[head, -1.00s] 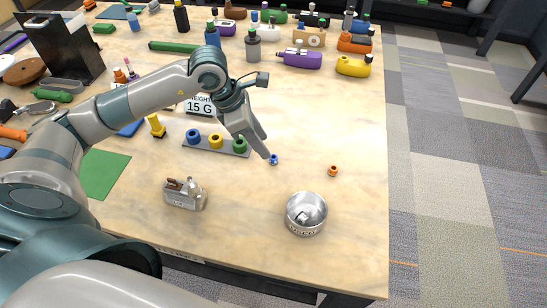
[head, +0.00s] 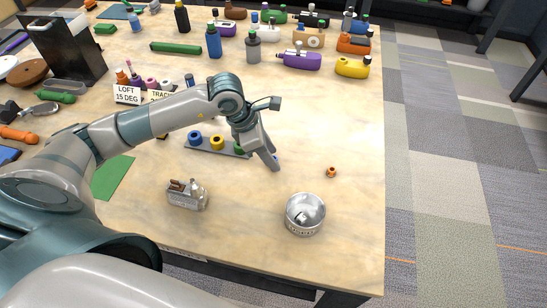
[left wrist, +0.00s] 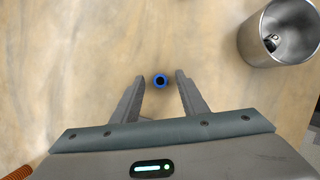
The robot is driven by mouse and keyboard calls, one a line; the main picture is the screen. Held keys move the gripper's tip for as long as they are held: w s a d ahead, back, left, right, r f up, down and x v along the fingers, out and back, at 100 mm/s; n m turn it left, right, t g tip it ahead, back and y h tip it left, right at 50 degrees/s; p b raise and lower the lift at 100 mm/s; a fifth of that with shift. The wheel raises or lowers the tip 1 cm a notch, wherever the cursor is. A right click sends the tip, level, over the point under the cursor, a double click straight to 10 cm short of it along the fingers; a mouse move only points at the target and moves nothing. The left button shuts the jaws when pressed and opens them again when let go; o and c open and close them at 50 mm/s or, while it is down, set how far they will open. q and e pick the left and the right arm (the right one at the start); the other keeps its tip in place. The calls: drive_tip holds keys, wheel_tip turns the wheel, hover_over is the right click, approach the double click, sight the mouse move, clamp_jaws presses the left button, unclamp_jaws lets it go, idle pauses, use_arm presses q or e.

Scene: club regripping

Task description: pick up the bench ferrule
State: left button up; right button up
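A small blue ring-shaped ferrule (left wrist: 160,80) lies on the bench between the tips of my open left gripper (left wrist: 160,78) in the left wrist view, with clear space on both sides. In the head view my left gripper (head: 272,166) points down at the bench and mostly hides this blue ring. A small orange ring-shaped piece (head: 331,172) lies alone to the right of the gripper. Which of the two is the bench ferrule is not marked. My right gripper is not in view.
A metal cup (head: 305,214) with something small inside stands in front of the gripper. A grey rack (head: 212,147) with blue, yellow and green rings is just left.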

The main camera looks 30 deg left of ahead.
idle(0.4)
use_arm(q)
clamp_jaws()
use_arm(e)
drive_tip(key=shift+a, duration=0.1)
